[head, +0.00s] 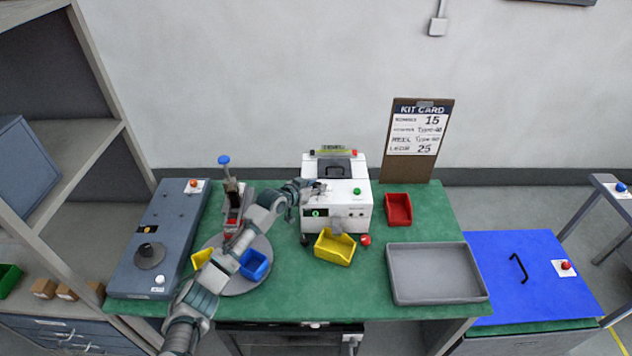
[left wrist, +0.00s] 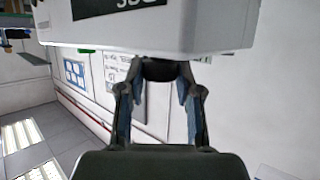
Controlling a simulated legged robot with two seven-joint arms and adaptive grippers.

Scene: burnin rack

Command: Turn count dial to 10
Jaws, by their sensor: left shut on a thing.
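The white machine (head: 336,207) stands at the back of the green bench, with a dark display showing green on its front. My left gripper (head: 316,188) is at the machine's upper left and hides part of it. In the left wrist view, the fingers of my left gripper (left wrist: 160,72) close on a dark, knob-like part (left wrist: 160,66) by the edge of the white housing (left wrist: 200,35). No scale or marking on that part can be read, so its setting does not show. My right gripper is not in view.
A yellow bin (head: 335,247) stands before the machine and a red bin (head: 398,209) to its right. A grey tray (head: 437,273) lies at right. A grey panel with a black dial (head: 150,255) stands at left. A kit card (head: 417,140) leans on the wall.

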